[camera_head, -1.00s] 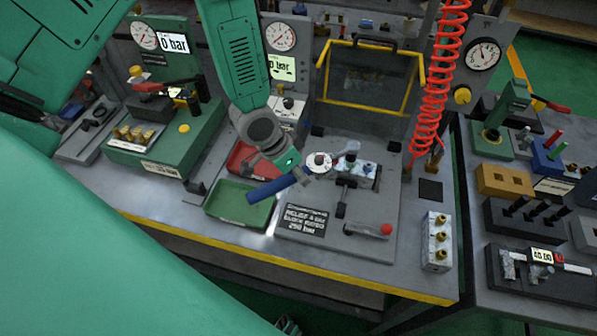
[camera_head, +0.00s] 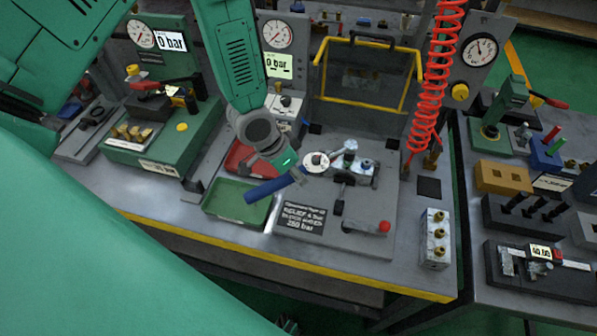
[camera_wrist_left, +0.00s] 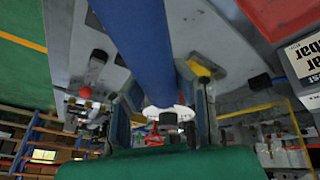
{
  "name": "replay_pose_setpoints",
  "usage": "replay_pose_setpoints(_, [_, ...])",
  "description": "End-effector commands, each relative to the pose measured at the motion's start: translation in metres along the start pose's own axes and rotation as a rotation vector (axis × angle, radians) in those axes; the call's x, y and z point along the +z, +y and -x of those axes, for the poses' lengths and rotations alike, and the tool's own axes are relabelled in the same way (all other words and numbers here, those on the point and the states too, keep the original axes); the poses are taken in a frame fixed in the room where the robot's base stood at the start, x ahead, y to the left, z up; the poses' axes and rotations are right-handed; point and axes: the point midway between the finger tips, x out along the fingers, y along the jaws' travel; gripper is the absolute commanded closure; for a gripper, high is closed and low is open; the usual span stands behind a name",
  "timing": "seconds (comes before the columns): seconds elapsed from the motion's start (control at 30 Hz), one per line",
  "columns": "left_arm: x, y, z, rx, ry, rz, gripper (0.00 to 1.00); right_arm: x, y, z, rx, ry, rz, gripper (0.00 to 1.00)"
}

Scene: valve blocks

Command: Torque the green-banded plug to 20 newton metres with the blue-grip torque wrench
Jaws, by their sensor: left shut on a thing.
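My left gripper (camera_head: 296,172) is shut on the blue-grip torque wrench (camera_head: 268,190). The blue handle slants down-left over the green tray, and the round white dial shows just right of the jaws. In the left wrist view the blue handle (camera_wrist_left: 142,45) runs down between the fingers to the white dial. The wrench's head end reaches the valve block (camera_head: 365,172) on the grey plate. A metal plug-like part (camera_head: 350,146) stands up there. I cannot make out a green band or whether the wrench is seated on it. My right gripper is not in view.
A green tray (camera_head: 222,207) and a red tray (camera_head: 235,157) lie beside the wrench. A red-knobbed lever (camera_head: 368,228) is at the plate's front. A yellow-framed guard (camera_head: 325,92) stands behind; a red coiled hose (camera_head: 430,95) hangs at right.

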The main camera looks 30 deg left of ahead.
Motion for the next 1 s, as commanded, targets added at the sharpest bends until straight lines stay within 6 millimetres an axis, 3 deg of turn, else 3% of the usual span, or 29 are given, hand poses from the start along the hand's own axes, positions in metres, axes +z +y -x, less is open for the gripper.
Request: replay_pose_setpoints(1.0, [-0.0059,0.0019,0.004,-0.014,-0.023,-0.003,1.0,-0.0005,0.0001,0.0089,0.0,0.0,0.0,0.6])
